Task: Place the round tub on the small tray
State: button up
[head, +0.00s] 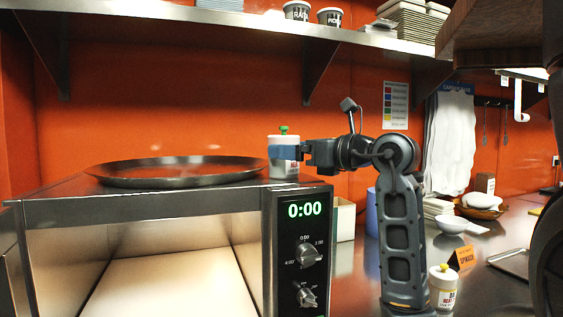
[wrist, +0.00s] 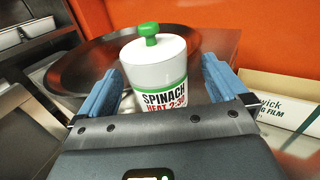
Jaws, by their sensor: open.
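A white round tub (head: 284,170) with a green knob stands at the right end of the oven top, beside a wide dark round pan (head: 175,181). In the wrist view the tub (wrist: 156,70) reads "SPINACH HEAT 2:30" and is upright. My gripper (head: 286,152) is open, with its blue fingers on either side of the tub; in the wrist view (wrist: 160,88) gaps show beside it. A second white tub (head: 442,289) with a yellow knob stands on the counter at right. A flat metal tray (head: 511,264) lies at the far right, partly cut off.
The open oven (head: 165,265) shows 0:00 on its panel. A shelf (head: 220,15) runs above. A cling film box (wrist: 275,98) stands right of the oven. An orange spinach card (head: 462,258), bowls (head: 452,224) and a brown dish (head: 482,210) are on the right counter.

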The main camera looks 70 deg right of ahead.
jog(key=x, duration=0.4)
jog(key=shift+w+f+p, duration=0.15)
jog(key=shift+w+p, duration=0.15)
jog(key=shift+w, duration=0.15)
jog(key=c, duration=1.3)
